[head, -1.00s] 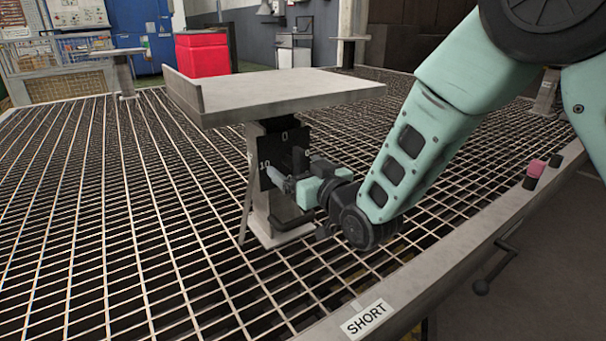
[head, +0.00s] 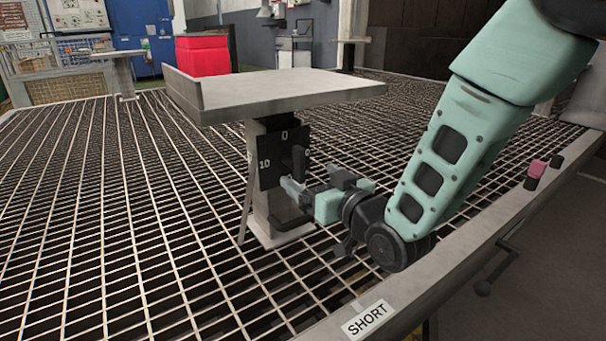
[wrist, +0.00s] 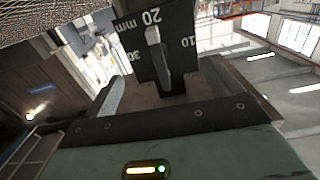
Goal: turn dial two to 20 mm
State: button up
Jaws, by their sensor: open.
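A black dial plate (head: 270,165) is on the post of a grey stand, with 0 at its top and 10 at its left. The wrist view shows the plate (wrist: 183,50) turned over, with 20 mm at the top, 10 right and 30 left. The dial's dark knob (wrist: 172,85) has a light pointer end lying just below the 20 mark. In the head view the knob (head: 300,160) stands out from the plate. My gripper (head: 294,189) is open in front of the plate, its fingers (wrist: 164,92) apart and empty.
The stand's flat top (head: 290,90) overhangs the dial. Metal grating (head: 120,210) surrounds the post. A red box (head: 203,55) is behind.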

jog(key=v, duration=0.3)
jog(key=shift+s+d+b, duration=0.15)
jog(key=shift+s+b, duration=0.05)
jog(key=shift+b, duration=0.1)
jog(key=s+d+r+g+h+p, duration=0.3)
jog(key=s+d+g+p, duration=0.15)
jog(key=s, duration=0.45)
jog(key=s+d+r+n+g+h+p, duration=0.1)
jog(key=s+d+r+g+h+p, duration=0.2)
jog(key=s+g, duration=0.5)
jog(key=s+d+r+g+h+p, duration=0.25)
jog(key=s+p, duration=0.35)
jog(key=s, duration=0.5)
notch_tip(320, 180, up, 36)
jog(key=p, duration=3.6)
jog(key=shift+d+h, duration=0.2)
jog(key=shift+h, duration=0.25)
